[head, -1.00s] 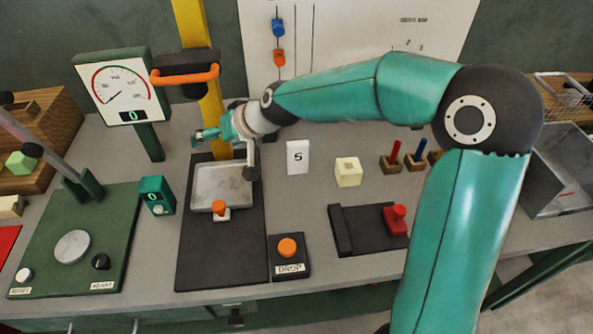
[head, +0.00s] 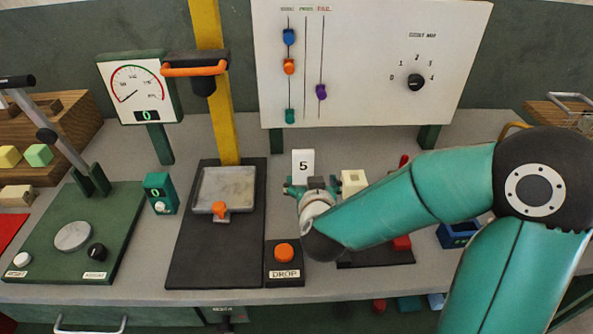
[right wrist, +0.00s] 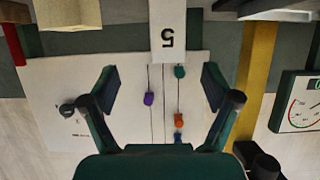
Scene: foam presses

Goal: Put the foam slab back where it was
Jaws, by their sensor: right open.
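Foam-like blocks stand at the far left of the head view: a yellow one (head: 9,157), a green one (head: 38,155) and a beige one (head: 16,195). I cannot tell which is the slab meant. The metal plate of the drop press (head: 225,186) looks empty, with an orange knob at its front. My right gripper (head: 310,186) is open and empty, just in front of a white card marked 5 (head: 303,162). In the right wrist view the card (right wrist: 168,30) shows upside down beyond the open fingers (right wrist: 160,88). My left gripper is out of view.
A cream block with a square recess (head: 353,180) stands right of the card, partly behind my right arm. The drop button (head: 285,252) is left of that arm. The green press base (head: 75,240) and gauge (head: 138,90) are at left. A whiteboard (head: 375,60) stands behind.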

